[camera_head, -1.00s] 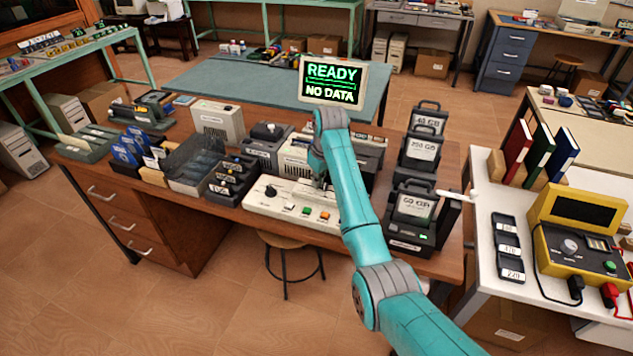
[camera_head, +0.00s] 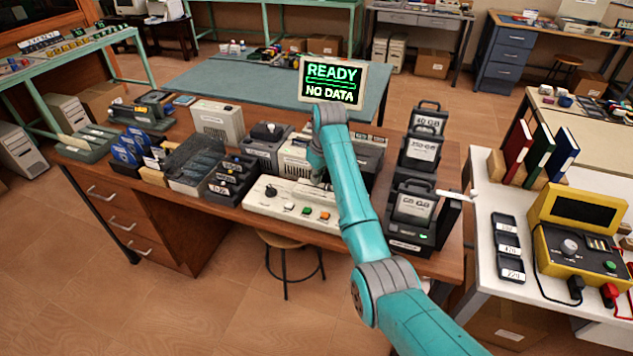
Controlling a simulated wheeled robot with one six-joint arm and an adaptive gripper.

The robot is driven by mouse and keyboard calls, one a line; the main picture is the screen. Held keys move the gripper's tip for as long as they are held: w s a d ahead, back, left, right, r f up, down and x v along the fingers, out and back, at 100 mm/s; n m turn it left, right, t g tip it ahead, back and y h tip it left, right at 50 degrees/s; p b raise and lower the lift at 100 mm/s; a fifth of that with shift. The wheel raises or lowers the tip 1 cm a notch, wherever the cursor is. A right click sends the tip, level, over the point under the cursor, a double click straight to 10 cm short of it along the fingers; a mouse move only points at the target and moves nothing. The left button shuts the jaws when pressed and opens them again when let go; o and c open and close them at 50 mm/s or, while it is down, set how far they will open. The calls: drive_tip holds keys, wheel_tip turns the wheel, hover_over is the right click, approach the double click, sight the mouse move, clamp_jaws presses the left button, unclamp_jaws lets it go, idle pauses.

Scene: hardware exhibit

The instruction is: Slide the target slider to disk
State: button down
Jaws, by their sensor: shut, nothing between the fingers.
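A pale control panel (camera_head: 259,206) lies near the front edge of the wooden desk. It carries a black knob (camera_head: 271,191) at its left and several coloured buttons along its front. My gripper (camera_head: 320,182) is shut and empty at the panel's back right part, mostly hidden by my teal arm. A slider cannot be made out; that part of the panel is small and partly behind my arm. A monitor (camera_head: 332,82) above reads "READY" and "NO DATA".
Drives in black docks (camera_head: 414,211) stand right of my arm. Grey and beige boxes (camera_head: 265,147) stand behind the panel. A rack of black cartridges (camera_head: 230,180) is to its left. A white table (camera_head: 484,222) with a yellow meter (camera_head: 580,245) is at the right.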

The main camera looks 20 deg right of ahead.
wheel_tip(320, 180, up, 6)
drive_tip(key=shift+f, duration=0.1)
idle(0.5)
idle(0.4)
